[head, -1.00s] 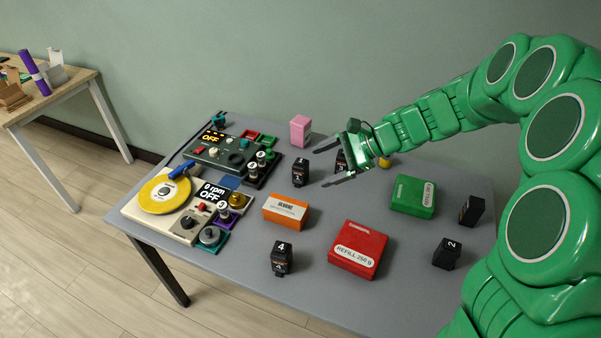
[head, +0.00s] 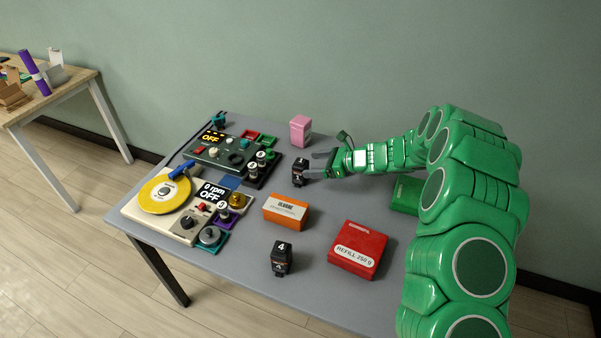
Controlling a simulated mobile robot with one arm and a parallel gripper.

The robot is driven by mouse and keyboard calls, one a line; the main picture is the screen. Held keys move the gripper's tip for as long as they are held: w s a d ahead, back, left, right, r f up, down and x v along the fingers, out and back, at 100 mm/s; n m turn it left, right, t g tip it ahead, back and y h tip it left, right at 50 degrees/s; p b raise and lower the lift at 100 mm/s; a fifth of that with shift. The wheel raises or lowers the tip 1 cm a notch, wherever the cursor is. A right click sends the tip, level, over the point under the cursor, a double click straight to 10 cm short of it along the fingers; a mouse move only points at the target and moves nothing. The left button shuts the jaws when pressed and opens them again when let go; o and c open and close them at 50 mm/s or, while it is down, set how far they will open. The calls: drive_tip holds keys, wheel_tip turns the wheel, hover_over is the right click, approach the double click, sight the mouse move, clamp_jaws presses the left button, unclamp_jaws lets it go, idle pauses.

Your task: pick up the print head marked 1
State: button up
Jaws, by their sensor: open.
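A small black print head (head: 299,170) stands upright in the middle of the table, behind the orange box; its pale mark looks like a 1 but is small and partly hidden by a finger. My gripper (head: 312,165) is open and low, coming from the right, with its fingertips right at this print head. I cannot tell whether they touch it or have it between them. Another black print head (head: 281,259), marked 4, stands near the front edge. The print heads seen earlier on the right are hidden behind my arm.
An orange box (head: 286,212), a red refill box (head: 357,249) and a partly hidden green box (head: 406,195) lie on the grey table. A pink box (head: 300,130) stands behind my gripper. Control panels with knobs and a yellow disc (head: 165,194) fill the left side.

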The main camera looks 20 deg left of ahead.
sight(296, 168)
drive_tip(key=shift+w+a+f+m+t, duration=0.1)
drive_tip(key=shift+w+f+m+t, duration=0.15)
drive_tip(key=shift+f, duration=0.2)
drive_tip(key=shift+w+a+f+m+t, duration=0.15)
drive_tip(key=shift+w+f, duration=0.15)
drive_tip(key=shift+f, duration=0.15)
drive_tip(key=shift+s+x, duration=0.2)
drive_tip(key=shift+x, duration=3.55)
drive_tip(key=shift+f, duration=0.2)
drive_tip(key=shift+c, duration=0.3)
drive_tip(key=c, duration=1.1)
drive_tip(key=shift+c, duration=0.2)
